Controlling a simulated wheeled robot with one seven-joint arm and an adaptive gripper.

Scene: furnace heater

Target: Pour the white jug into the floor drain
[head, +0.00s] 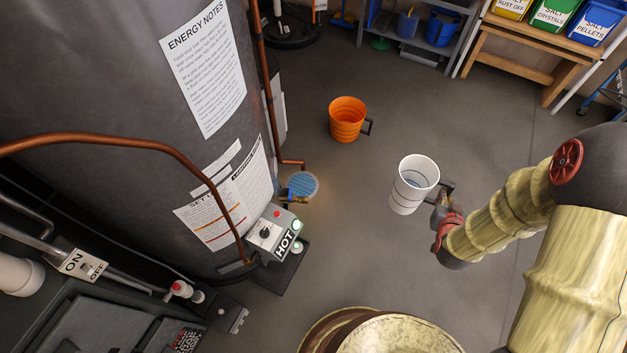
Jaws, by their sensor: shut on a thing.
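The white jug (412,188) is held upright or nearly so above the floor, with its open top facing up. Some bluish content shows inside it. My gripper (445,203) is at the right of the jug, shut on its dark handle. The fingertips are small and partly hidden by the handle and wrist. The floor drain (302,185) is a round blue grate in the floor to the left of the jug, beside the heater tank. A brass valve partly covers its lower left side.
An orange jug (347,120) stands on the floor behind the drain. The grey tank (110,90), copper pipe (265,90) and control box (270,232) border the drain on the left. Shelves and a wooden bench (520,55) stand at the back right. Floor between jug and drain is clear.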

